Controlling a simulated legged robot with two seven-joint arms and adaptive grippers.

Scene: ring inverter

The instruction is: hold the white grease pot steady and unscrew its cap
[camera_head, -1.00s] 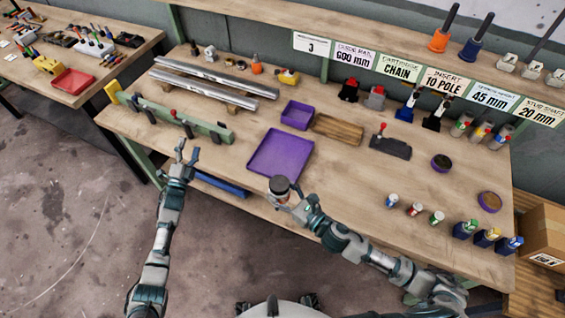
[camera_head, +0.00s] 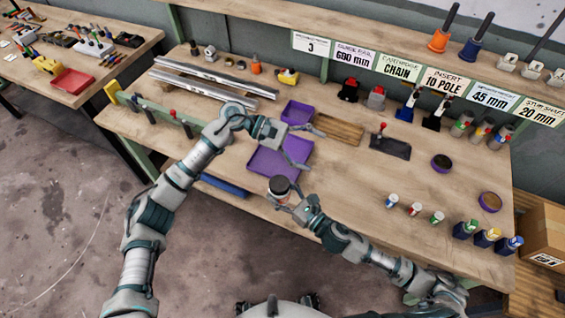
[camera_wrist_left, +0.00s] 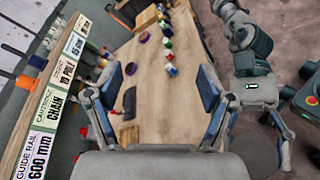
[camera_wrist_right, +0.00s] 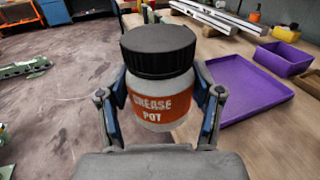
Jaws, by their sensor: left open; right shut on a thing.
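The white grease pot (camera_wrist_right: 165,83) has an orange label and a wide black cap (camera_wrist_right: 157,48). The cap is seated on its top. My right gripper (camera_wrist_right: 162,112) is shut on the pot's body, a finger on each side, and holds it upright near the bench's front edge. In the head view the dark cap (camera_head: 279,185) shows above my right gripper (camera_head: 284,198). My left gripper (camera_head: 308,149) is open and empty over the purple tray, above and beyond the pot.
A purple tray (camera_head: 262,163) and a smaller purple bin (camera_head: 297,112) lie on the bench near the left gripper. A wooden tray (camera_head: 340,129) and a dark block with a red knob (camera_head: 390,146) are to the right. Several small bottles stand near the right front edge.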

